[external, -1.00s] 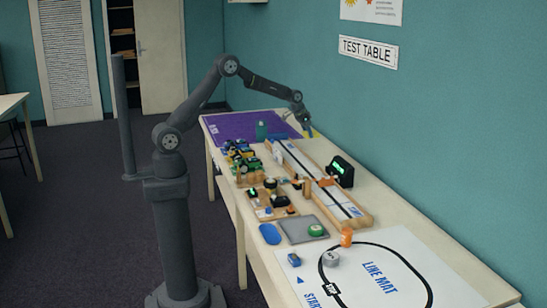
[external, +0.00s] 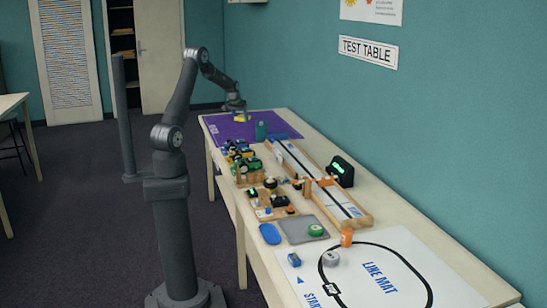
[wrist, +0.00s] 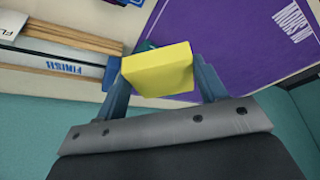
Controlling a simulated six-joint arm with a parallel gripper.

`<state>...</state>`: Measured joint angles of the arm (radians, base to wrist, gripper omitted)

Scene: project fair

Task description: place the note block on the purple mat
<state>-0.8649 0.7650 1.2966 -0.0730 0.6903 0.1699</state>
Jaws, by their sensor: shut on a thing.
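My gripper (external: 239,117) is shut on the yellow note block (wrist: 158,70), which sits between both fingers in the wrist view. The block also shows as a small yellow shape under the gripper in the external view (external: 242,118). The purple mat (external: 285,125) lies at the far end of the table, and its lettered part shows in the wrist view (wrist: 240,45). My gripper is over the mat in the external view. I cannot tell for certain whether the block touches the mat.
Small toy cars (external: 240,153) crowd the table just in front of the mat. A wooden track (external: 290,160) and a black display (external: 340,172) are nearer the wall. The mat's right part is clear.

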